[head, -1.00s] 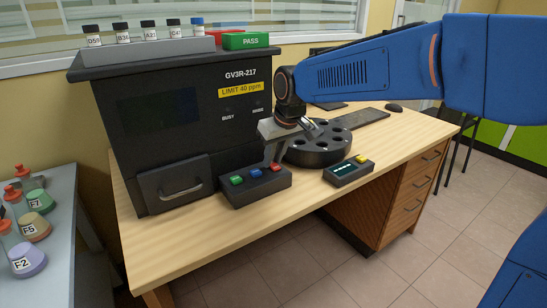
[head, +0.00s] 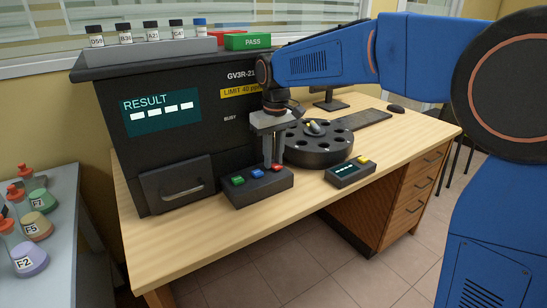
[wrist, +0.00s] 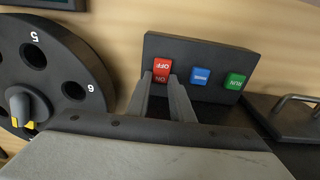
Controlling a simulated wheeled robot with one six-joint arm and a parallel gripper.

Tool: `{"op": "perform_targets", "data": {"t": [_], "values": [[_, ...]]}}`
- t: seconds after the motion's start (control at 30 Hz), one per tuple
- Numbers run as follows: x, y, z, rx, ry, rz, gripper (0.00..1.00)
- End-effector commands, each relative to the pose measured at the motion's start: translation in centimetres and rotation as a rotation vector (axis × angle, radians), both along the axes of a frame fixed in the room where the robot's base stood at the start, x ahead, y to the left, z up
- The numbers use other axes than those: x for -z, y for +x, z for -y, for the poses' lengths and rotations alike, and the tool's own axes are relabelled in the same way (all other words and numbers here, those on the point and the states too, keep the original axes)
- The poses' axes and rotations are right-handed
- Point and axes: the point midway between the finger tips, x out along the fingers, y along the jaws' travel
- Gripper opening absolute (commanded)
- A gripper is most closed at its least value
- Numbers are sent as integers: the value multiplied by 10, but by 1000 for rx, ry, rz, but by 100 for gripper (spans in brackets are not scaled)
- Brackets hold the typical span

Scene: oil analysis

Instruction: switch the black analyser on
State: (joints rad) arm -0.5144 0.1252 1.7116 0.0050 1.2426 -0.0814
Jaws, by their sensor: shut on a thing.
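The black analyser (head: 222,145) stands on the wooden desk. Its screen (head: 160,113) is lit teal and reads RESULT above a row of white dashes. The control box (head: 262,187) in front of it carries a green RUN button (wrist: 235,81), a blue button (wrist: 200,75) and a red ON/OFF switch (wrist: 162,69). My gripper (head: 273,164) points down over the right end of the box. The fingers partly hide the switch in the head view.
A round black carousel (head: 320,150) with numbered holes stands right of the box. A small black device with a yellow button (head: 350,172) lies near the desk's front edge. Vials stand in a rack (head: 150,46) on the analyser. Flasks stand on a grey table (head: 62,190) at left.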

Motion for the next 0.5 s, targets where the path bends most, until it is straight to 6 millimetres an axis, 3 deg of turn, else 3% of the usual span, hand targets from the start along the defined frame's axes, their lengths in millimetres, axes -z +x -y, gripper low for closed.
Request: {"op": "perform_targets", "data": {"t": [0.07, 0.1, 0.13, 0.5], "values": [[0, 0, 0, 0, 0, 0, 0], [0, 0, 0, 0, 0, 0, 30], [0, 0, 0, 0, 0, 0, 37], [-3, 0, 0, 0, 1, 2, 39]]}}
